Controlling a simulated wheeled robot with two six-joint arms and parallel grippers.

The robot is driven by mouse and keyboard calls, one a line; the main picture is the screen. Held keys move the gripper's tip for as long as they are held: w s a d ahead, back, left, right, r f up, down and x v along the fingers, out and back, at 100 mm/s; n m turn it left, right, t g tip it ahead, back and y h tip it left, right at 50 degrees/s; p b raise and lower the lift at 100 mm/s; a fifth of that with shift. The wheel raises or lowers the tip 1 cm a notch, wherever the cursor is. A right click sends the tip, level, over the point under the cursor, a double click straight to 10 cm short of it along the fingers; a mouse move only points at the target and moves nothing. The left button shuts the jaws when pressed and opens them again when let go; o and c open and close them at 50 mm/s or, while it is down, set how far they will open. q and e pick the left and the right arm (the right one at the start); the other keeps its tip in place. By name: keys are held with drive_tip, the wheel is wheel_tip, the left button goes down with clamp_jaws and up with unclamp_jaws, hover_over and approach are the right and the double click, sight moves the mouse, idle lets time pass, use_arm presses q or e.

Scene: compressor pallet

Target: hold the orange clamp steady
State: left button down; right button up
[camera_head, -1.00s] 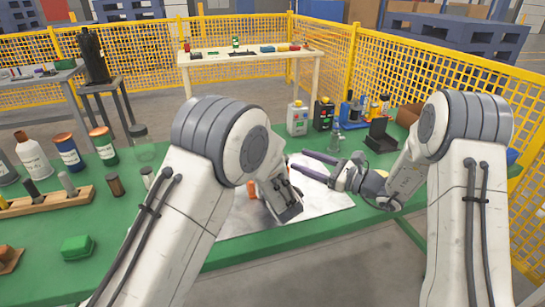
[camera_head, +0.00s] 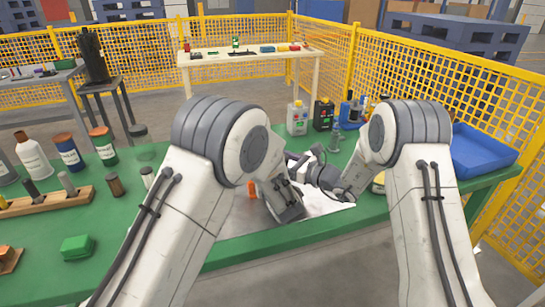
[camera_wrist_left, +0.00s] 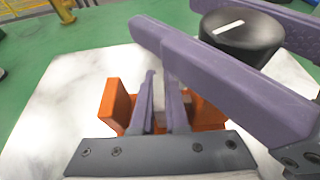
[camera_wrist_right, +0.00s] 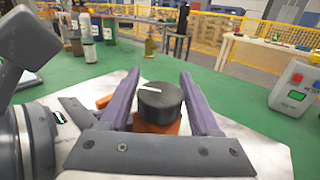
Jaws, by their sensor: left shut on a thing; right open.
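The orange clamp (camera_wrist_left: 117,102) sits on a pale marbled plate (camera_wrist_left: 62,115). My left gripper (camera_wrist_left: 161,88) is shut on its middle part, which the fingers partly hide. A black round knob (camera_wrist_left: 240,36) with a white mark stands beside the left fingers. In the right wrist view the knob (camera_wrist_right: 160,100) is above orange clamp parts (camera_wrist_right: 158,127). My right gripper (camera_wrist_right: 159,78) is open, one purple finger on each side of the knob; contact cannot be told. In the head view my arms mostly hide the clamp, leaving a small orange part (camera_head: 252,189).
The green table (camera_head: 130,220) holds bottles on the left, a green box (camera_head: 77,247) and a wooden rack (camera_head: 50,201). A blue tray (camera_head: 480,150) lies at the right. My two arms are close together.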

drive_tip(key=shift+a, duration=0.1)
clamp_jaws()
drive_tip(key=shift+n+g+y, duration=0.3)
drive_tip(key=shift+g, duration=0.3)
drive_tip(key=n+g, duration=0.1)
drive_tip(key=g, duration=0.1)
drive_tip(key=n+g+y, duration=0.1)
drive_tip(key=n+g, duration=0.1)
drive_tip(key=s+n+g+y, duration=0.1)
drive_tip(key=g, duration=0.1)
drive_tip(key=shift+a+n+g, duration=0.25)
drive_tip(key=shift+n+g, duration=0.05)
drive_tip(key=shift+n, duration=0.1)
drive_tip(key=n+g, duration=0.1)
drive_tip(key=g, duration=0.2)
drive_tip(key=s+n+g, duration=0.1)
drive_tip(key=n+g, duration=0.1)
drive_tip(key=shift+n+g, duration=0.3)
drive_tip(key=shift+g, duration=0.1)
drive_tip(key=shift+d+n+g, duration=0.1)
drive_tip(key=shift+n+g, duration=0.5)
drive_tip(key=shift+g, duration=0.3)
drive_tip(key=shift+s+r+n+g, duration=0.1)
drive_tip(key=shift+s+n+g, duration=0.15)
drive_tip(key=shift+n+g, duration=0.25)
drive_tip(key=shift+d, duration=0.1)
